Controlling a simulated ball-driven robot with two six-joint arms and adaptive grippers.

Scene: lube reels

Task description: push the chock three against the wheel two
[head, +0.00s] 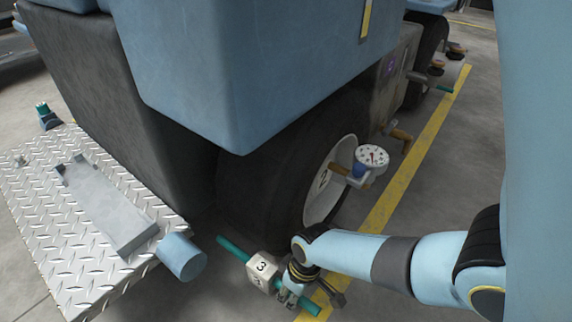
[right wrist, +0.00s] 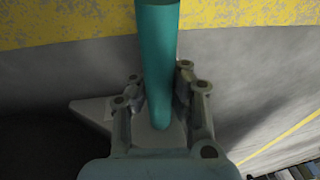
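Chock three (head: 262,267) is a pale block marked 3, low on the floor by wheel two. A teal bar (head: 235,247) sticks out on both sides of it. Wheel two (head: 325,180) is a dark tyre with a pale hub marked 2. The chock is just in front of the tyre's foot; shadow hides whether they touch. My right gripper (head: 290,290) is at the bar beside the chock. In the right wrist view, its fingers (right wrist: 160,105) close in on both sides of the teal bar (right wrist: 158,50). My left gripper is out of view.
A round gauge (head: 371,159) stands out from the hub. A yellow floor line (head: 415,150) runs along the wheel's right side. A blue body (head: 230,70) overhangs the tyre. A diamond-plate surface (head: 90,255) is at the left, with a blue cylinder (head: 182,257) near its corner.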

